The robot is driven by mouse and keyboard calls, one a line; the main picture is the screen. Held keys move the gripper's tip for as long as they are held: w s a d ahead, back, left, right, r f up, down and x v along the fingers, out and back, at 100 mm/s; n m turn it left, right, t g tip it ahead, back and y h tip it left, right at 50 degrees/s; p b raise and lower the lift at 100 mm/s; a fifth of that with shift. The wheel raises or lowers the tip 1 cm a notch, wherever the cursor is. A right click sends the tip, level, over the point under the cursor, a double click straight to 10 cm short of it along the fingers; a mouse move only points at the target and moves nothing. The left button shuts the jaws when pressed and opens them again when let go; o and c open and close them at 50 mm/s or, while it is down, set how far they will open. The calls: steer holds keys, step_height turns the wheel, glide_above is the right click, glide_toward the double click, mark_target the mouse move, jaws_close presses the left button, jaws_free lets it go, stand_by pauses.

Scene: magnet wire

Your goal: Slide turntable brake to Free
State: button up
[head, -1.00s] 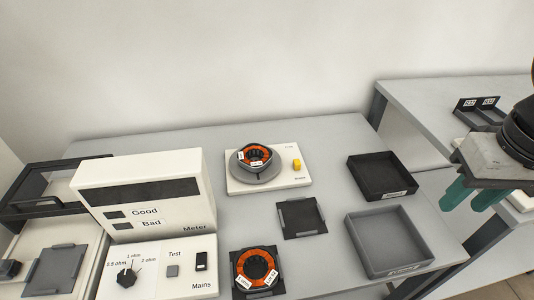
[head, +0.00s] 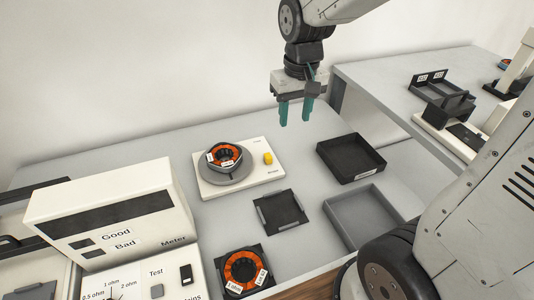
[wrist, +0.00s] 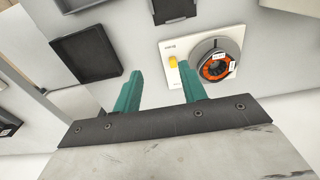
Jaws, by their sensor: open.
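The turntable (head: 228,174) is a grey disc on a white base plate, carrying an orange-wound ring coil (head: 224,156). The brake is a small yellow slider (head: 267,158) on the right side of that plate; its printed labels are too small to read surely. In the wrist view the yellow slider (wrist: 173,62) lies beyond the fingertips, beside the turntable. My gripper (head: 296,122) points down with its two green fingers apart and empty. It is above and behind the plate's right side, clear of the slider. The fingers also show in the wrist view (wrist: 159,85).
A black tray (head: 350,175) and a grey tray (head: 334,206) stand right of the turntable. A dark square pad (head: 262,216) and a second coil (head: 243,288) lie in front. The white meter (head: 50,233) stands at the left. Another table (head: 380,90) is at the right.

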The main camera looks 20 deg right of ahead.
glide_above(268, 155)
steer(key=shift+g, duration=0.3)
step_height(268, 155, down, 16)
steer(key=shift+s+r, duration=0.15)
steer(key=shift+r, duration=0.1)
step_height(268, 155, down, 8)
steer(key=shift+r, duration=0.1)
